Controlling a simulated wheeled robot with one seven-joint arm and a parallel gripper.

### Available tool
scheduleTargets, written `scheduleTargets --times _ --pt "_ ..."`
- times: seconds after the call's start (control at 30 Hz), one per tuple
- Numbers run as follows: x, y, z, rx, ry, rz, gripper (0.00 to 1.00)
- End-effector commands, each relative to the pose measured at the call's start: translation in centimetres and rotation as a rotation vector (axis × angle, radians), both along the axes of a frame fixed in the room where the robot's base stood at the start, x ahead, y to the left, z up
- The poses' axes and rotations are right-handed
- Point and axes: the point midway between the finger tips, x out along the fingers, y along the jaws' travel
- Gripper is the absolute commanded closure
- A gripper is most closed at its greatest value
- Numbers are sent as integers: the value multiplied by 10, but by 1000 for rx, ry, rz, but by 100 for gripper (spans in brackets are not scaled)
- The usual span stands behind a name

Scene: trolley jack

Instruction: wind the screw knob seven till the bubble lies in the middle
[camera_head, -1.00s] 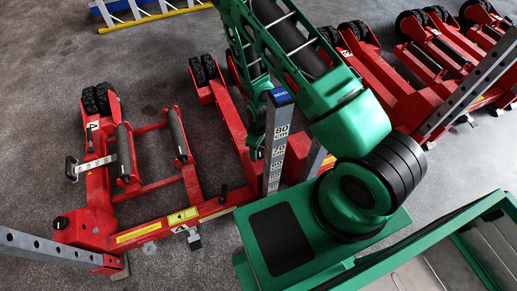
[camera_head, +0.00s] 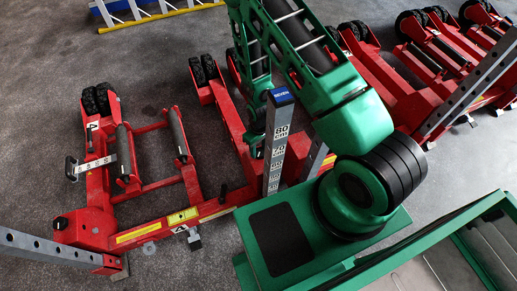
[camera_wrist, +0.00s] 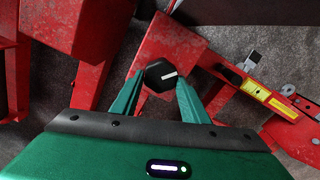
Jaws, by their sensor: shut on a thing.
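In the wrist view a black, many-sided knob (camera_wrist: 160,75) with a white pointer mark sits at the end of a red jack beam. The green fingers of my gripper (camera_wrist: 158,98) are shut on its two sides. The white mark points to the right and slightly up. In the head view a grey post carries a height scale and a blue cap (camera_head: 280,96) lettered "SEVEN". The knob and fingertips cannot be made out there. I cannot make out a bubble in either view.
A red trolley jack (camera_head: 95,230) with rollers and black wheels stands at left, and more red jacks (camera_head: 375,75) stand at upper right. Bare grey floor (camera_head: 150,65) lies between the ladder and the jacks.

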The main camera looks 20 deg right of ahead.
Motion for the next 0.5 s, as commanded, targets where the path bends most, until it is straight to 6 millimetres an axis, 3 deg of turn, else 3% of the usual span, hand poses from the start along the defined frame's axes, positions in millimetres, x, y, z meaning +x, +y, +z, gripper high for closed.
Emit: scheduleTargets --times 0.2,0.23,0.3,0.5 --pt "1 -1 0 -2 -1 0 82" --pt "1 -1 0 -2 -1 0 54" --pt "0 -1 0 -2 -1 1 40" --pt "0 -1 0 -1 0 1 40"
